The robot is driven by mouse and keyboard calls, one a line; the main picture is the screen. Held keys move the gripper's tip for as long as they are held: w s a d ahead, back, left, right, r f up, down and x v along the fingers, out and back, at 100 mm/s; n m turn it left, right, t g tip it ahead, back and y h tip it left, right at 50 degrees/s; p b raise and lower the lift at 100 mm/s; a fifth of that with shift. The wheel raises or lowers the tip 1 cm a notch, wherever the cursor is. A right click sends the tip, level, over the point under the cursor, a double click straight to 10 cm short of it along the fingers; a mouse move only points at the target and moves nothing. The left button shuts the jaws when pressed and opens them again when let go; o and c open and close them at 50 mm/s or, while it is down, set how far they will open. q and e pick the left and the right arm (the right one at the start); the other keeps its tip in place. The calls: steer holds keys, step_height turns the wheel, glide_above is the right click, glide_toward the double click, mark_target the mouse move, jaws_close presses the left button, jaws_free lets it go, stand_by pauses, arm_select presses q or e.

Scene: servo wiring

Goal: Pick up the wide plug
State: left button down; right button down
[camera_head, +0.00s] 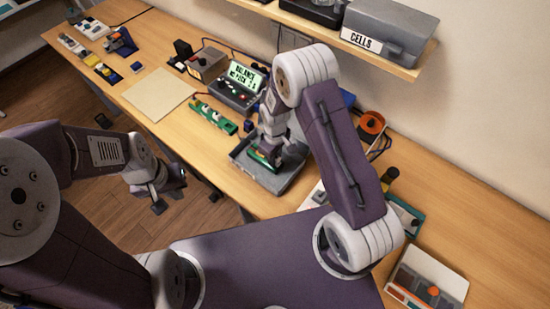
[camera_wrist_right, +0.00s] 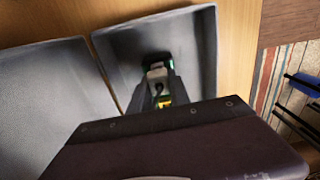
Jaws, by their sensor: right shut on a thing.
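My right gripper (camera_head: 266,154) is down at the grey tray on the table in the head view, its fingers largely hidden by the wrist. In the right wrist view it is shut on a pale grey plug (camera_wrist_right: 157,75) with a dark cable, which I take to be the wide plug. A green piece (camera_head: 260,159) shows at the fingertips, low over the tray floor; I cannot tell whether it touches. My left gripper (camera_head: 170,191) is open and empty, off the table's front edge over the floor.
The grey two-part tray (camera_head: 287,184) has low walls around my right gripper. Left of it lie a green strip (camera_head: 214,116) and a display box (camera_head: 237,92). A shelf with a CELLS box (camera_head: 388,32) overhangs the back. The beige mat (camera_head: 158,94) is clear.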

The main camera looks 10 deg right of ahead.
steer(key=shift+r, duration=0.4)
step_height(320, 180, up, 3)
steer(key=shift+w+f+b, duration=0.1)
steer(key=shift+w+b, duration=0.05)
steer(key=shift+b, duration=0.5)
steer(key=s+a+r+b, duration=0.1)
steer(key=s+a+r, duration=0.1)
steer(key=s, duration=0.3)
steer(key=s+a+r+b, duration=0.1)
steer(key=s+a+r, duration=0.1)
steer(key=s+r, duration=0.3)
steer(key=shift+s+a, duration=0.25)
steer(key=shift+s, duration=0.3)
